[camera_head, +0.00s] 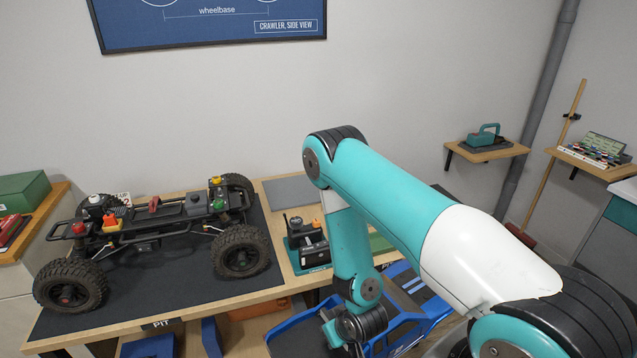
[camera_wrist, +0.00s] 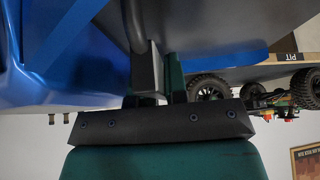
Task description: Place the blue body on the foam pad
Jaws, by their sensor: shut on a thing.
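The blue body (camera_head: 429,309) is a car shell with dark panels, low in front of the bench in the head view. Its blue surface fills the upper left of the wrist view (camera_wrist: 55,55). My gripper (camera_wrist: 160,82) is shut on a dark upright part of the body. In the head view, my arm hides the fingertips and part of the body. A plain grey flat pad (camera_head: 292,190) lies at the back right of the bench; it may be the foam pad, but I cannot be sure. Its visible top is bare.
A crawler chassis (camera_head: 150,215) with big tyres stands on the bench's dark mat (camera_head: 190,285). A black and teal device (camera_head: 308,243) stands right of the mat, in front of the grey pad. Small wall shelves (camera_head: 487,151) are at the right.

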